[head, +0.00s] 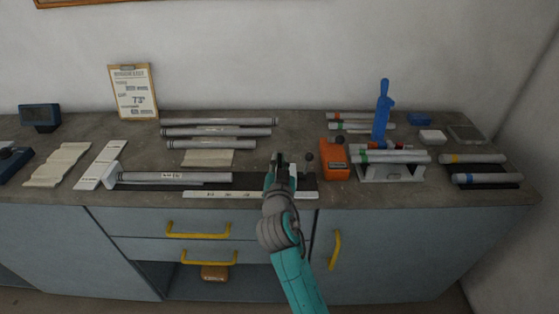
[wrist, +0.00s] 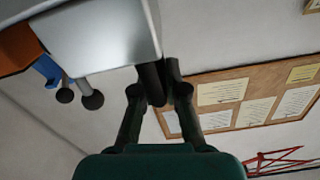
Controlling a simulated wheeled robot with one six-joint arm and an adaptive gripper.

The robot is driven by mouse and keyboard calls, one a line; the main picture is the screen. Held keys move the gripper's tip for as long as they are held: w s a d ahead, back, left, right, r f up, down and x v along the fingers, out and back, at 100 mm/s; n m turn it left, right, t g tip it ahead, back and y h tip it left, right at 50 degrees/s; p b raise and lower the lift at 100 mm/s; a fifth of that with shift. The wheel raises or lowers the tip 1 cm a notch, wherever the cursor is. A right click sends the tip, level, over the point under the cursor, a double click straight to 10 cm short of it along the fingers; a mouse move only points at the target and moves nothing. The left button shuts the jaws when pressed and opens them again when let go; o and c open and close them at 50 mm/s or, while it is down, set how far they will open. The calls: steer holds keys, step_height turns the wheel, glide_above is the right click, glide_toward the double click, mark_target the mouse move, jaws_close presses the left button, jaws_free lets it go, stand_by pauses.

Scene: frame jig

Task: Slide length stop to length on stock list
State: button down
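The stock list (head: 133,92) is a clipboard leaning on the wall at the back left; a large "73" is legible, the smaller print is not. A jig with a black bed (head: 246,182) and a pale printed scale (head: 220,195) lies along the bench front. A grey labelled tube (head: 178,178) rests on its left part. My gripper (head: 281,160) is over the jig's right part. In the wrist view, my gripper (wrist: 158,92) has its fingers on either side of a black post (wrist: 151,82) beside a pale block (wrist: 95,35), apparently the length stop. Whether both fingers press it is unclear.
An orange device (head: 335,160) stands right of my gripper. Farther right are a white rack (head: 392,174) with tubes and a blue upright tool (head: 382,112). Several grey tubes (head: 218,132) lie behind the jig. Yellow-handled drawers (head: 198,231) are below.

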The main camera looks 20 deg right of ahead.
steer(key=w+a, duration=0.1)
steer(key=a, duration=0.3)
steer(key=w+a, duration=0.1)
steer(key=a, duration=0.3)
steer(key=w+a, duration=0.2)
steer(key=a, duration=0.2)
steer(key=shift+a, duration=0.15)
steer(key=c, duration=1.2)
jaws_free()
steer(key=shift+s, duration=0.1)
steer(key=v, duration=1.1)
steer(key=shift+s+a, duration=0.2)
steer(key=shift+s, duration=0.15)
